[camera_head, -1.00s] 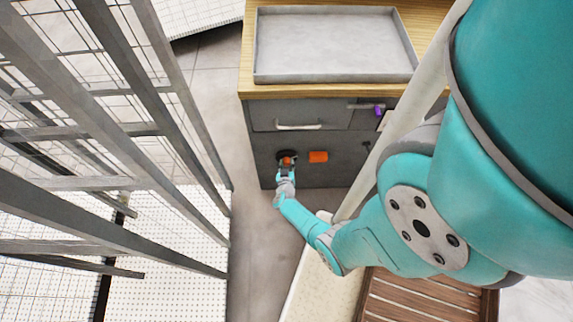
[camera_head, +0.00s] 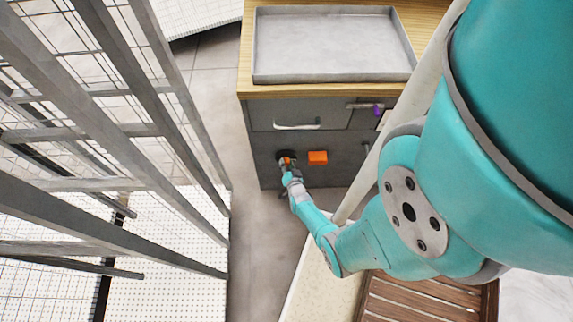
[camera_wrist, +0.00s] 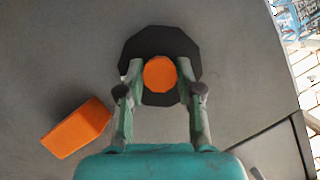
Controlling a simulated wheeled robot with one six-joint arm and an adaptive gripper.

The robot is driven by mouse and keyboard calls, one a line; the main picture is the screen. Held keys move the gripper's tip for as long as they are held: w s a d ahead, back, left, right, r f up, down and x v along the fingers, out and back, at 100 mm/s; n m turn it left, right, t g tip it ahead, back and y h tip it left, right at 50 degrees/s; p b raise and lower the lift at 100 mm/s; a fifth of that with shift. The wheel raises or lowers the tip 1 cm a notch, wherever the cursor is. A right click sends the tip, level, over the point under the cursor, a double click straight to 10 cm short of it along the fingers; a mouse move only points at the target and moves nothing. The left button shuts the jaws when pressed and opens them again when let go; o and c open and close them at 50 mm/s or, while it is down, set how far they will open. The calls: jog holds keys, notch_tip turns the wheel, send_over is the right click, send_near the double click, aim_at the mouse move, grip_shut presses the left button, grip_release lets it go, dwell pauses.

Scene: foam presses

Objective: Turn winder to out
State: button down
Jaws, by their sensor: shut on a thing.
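The winder shows in the wrist view as an orange round knob (camera_wrist: 159,74) in front of a dark many-sided plate (camera_wrist: 160,44) on the grey cabinet front. My gripper (camera_wrist: 160,78) has one finger on each side of the orange knob and is shut on it. In the head view the winder (camera_head: 285,157) is small and partly hidden by my gripper (camera_head: 287,164), which reaches it from below right. No out marking can be made out in either view.
An orange block (camera_head: 318,157) sits on the cabinet front right of the winder; it also shows in the wrist view (camera_wrist: 76,128). Above are a drawer handle (camera_head: 297,126) and a grey tray (camera_head: 330,78) on the wooden top. A grey metal rack (camera_head: 120,140) stands at left.

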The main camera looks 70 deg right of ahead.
jog(key=m+t, duration=0.2)
jog(key=m, duration=0.2)
jog(key=shift+s+f, duration=0.1)
dwell(0.3)
jog(key=shift+m+t, duration=0.3)
jog(key=shift+t, duration=0.1)
jog(key=c, duration=0.8)
grip_release()
jog(key=shift+o, duration=0.2)
jog(key=shift+s, duration=0.1)
jog(key=v, duration=1.1)
jog(key=shift+s+a, duration=0.2)
jog(key=shift+a, duration=0.1)
